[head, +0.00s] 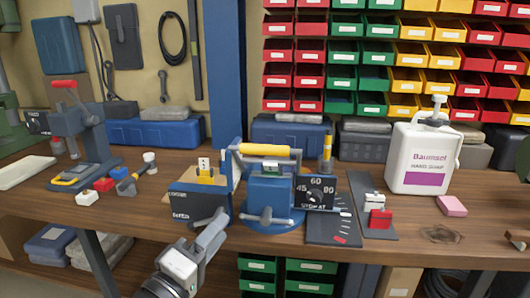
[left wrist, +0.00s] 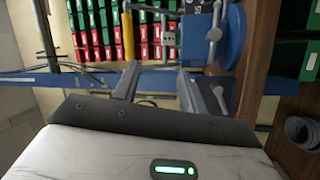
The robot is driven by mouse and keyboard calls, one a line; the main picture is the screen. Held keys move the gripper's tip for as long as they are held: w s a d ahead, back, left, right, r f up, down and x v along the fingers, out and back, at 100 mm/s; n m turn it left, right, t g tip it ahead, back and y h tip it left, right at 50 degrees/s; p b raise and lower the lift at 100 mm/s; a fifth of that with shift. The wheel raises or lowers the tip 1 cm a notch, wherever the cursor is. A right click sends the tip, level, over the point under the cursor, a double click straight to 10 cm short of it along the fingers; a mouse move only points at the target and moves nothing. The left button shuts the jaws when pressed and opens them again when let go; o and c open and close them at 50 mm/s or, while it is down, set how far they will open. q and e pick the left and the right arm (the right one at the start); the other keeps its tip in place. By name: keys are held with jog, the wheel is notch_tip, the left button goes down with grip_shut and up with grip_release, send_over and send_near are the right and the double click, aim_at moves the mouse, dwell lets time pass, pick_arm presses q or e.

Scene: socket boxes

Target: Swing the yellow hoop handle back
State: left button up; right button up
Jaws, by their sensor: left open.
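The yellow hoop handle (head: 269,150) is a yellow bar grip on a grey wire hoop. It stands raised over the blue socket box (head: 269,191) in the middle of the bench. In the left wrist view the yellow grip (left wrist: 128,38) appears turned upright, beyond the fingers. My left gripper (head: 207,238) is in front of the bench, below and left of the hoop. Its two fingers (left wrist: 156,85) are apart with nothing between them, and it does not touch the handle. My right gripper is in neither view.
A dark box with a yellow switch (head: 199,206) stands left of the blue box, and a dial panel (head: 316,193) right of it. A grey lever (head: 268,217) sticks out in front. A white soap jug (head: 424,160) stands right.

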pick_arm(q)
jog(key=n+t+h, duration=0.1)
jog(key=n+h, duration=0.1)
send_near(262, 153)
jog(key=p+x, duration=0.2)
jog(key=x, duration=0.9)
jog(key=shift+w, duration=0.2)
jog(key=shift+c, duration=0.2)
grip_shut()
